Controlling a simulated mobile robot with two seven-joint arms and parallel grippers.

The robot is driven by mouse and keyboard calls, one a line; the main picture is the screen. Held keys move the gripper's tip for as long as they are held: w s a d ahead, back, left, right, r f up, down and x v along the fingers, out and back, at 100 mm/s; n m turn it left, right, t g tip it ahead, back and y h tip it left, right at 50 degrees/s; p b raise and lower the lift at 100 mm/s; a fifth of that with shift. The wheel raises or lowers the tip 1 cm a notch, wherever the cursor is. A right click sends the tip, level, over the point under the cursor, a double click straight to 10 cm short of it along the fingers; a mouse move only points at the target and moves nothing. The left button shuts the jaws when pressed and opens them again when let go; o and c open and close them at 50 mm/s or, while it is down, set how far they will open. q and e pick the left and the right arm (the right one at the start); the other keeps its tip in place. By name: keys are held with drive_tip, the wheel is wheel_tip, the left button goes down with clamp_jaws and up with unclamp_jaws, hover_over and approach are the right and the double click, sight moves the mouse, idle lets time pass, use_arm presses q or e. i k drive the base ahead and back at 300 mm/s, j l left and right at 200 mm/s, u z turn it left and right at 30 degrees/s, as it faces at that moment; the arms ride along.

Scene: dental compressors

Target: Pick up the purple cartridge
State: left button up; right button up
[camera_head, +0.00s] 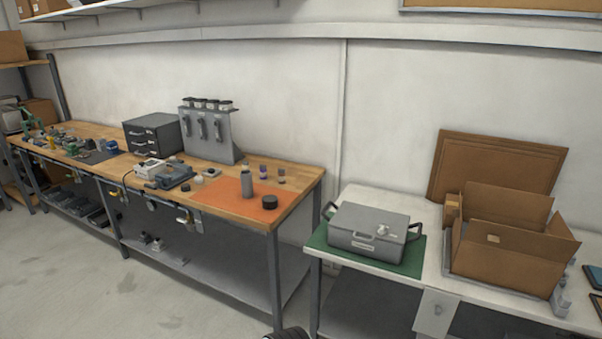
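A small cartridge with purple on it (262,171) stands upright on the wooden workbench, near its right end, just behind the orange mat. A similar small, darker piece (282,176) stands just right of it; its colour is hard to tell at this size. Neither of my grippers is in view, so nothing shows near the cartridge. A dark ribbed part shows at the bottom edge; I cannot tell what it is.
On the orange mat (222,198) stand a grey bottle (246,181) and a black puck (269,202). A grey rack (210,135) and drawer box (153,134) stand left. A grey case (368,228) and open cardboard box (507,252) occupy the right table. Floor is free at lower left.

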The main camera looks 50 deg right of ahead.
sight(262, 168)
drive_tip(key=z, duration=1.5)
